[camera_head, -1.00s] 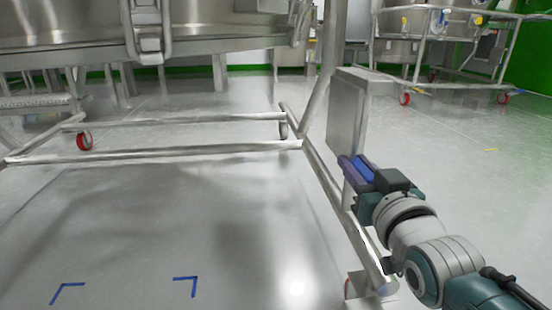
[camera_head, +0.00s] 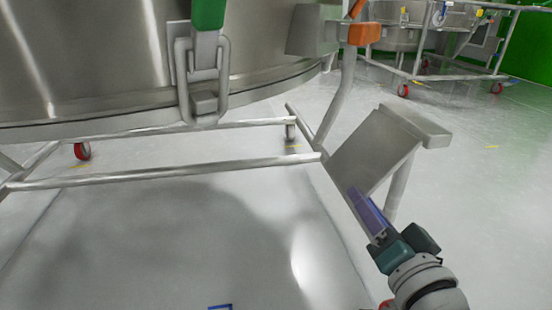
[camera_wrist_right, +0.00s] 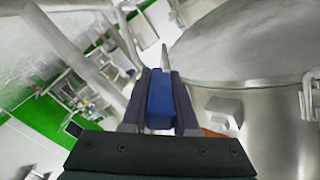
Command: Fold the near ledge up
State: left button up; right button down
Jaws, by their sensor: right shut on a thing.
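The near ledge (camera_head: 368,152) is a grey metal panel with a bent lip, on the right side of the trolley frame in the head view. It slants outward and upward from the frame rail. My right gripper (camera_head: 362,203) is at the ledge's near edge and is shut on it. In the right wrist view the two dark fingers (camera_wrist_right: 160,88) stand close together with a blue pad between them. A thin grey piece shows beyond their tips, and the actual grip is hidden. My left gripper is not in view.
A large steel vessel (camera_head: 90,60) stands above the tubular trolley frame (camera_head: 170,172) at the left. An orange-handled fitting (camera_head: 364,33) is above the ledge. Another trolley (camera_head: 450,72) stands at the back right. The floor right of the ledge is clear.

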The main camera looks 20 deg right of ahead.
jog(key=w+a+r+m+p, duration=0.1)
jog(key=a+r+m+p, duration=0.3)
jog(key=r+m+p, duration=0.5)
jog(key=shift+a+r, duration=0.4)
jog(key=shift+r, duration=0.1)
jog(key=shift+w+r, duration=0.15)
jog(key=c, duration=0.8)
grip_release()
jog(key=shift+c, duration=0.2)
jog(key=shift+o, duration=0.8)
